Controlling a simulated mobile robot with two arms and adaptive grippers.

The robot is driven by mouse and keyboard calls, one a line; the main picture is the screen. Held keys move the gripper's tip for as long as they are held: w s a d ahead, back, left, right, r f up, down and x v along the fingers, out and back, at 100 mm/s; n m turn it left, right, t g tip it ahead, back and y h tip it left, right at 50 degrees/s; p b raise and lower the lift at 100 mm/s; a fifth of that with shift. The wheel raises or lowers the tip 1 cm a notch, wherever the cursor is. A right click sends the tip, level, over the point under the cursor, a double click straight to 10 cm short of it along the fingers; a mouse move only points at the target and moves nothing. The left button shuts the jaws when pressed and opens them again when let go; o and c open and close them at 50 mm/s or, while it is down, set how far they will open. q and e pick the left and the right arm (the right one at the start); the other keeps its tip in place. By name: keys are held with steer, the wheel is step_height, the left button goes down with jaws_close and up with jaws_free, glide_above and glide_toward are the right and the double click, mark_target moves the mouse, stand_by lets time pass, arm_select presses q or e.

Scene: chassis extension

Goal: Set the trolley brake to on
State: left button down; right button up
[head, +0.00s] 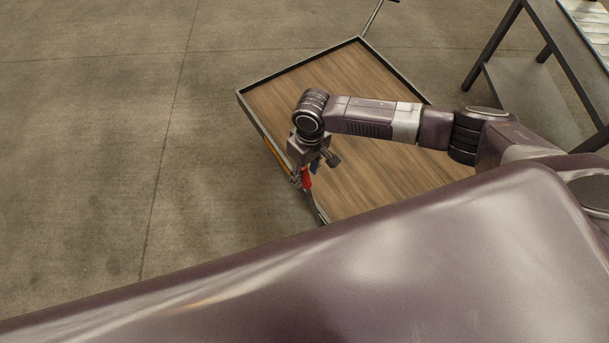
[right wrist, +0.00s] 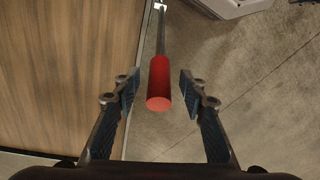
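The trolley (head: 345,78) has a flat wooden deck with a dark metal rim. Its deck also fills the left of the right wrist view (right wrist: 60,75). The brake lever (right wrist: 159,85) has a red cylindrical grip on a thin metal rod beside the deck's edge. In the head view its red grip (head: 306,178) shows partly behind my gripper. My right gripper (right wrist: 157,85) is open, with one finger on each side of the red grip and a visible gap on both sides. In the head view my right gripper (head: 306,184) is at the trolley's left edge. My left gripper is not in view.
A dark metal table or rack (head: 540,85) stands at the upper right, close to the trolley. A thin metal handle (head: 375,15) rises at the trolley's far corner. The concrete floor (head: 90,130) to the left is clear.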

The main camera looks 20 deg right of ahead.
step_height(320, 180, down, 2)
steer(key=shift+a+f, duration=0.1)
steer(key=shift+f, duration=0.3)
steer(key=c, duration=0.9)
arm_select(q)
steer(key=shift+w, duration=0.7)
arm_select(e)
jaws_close()
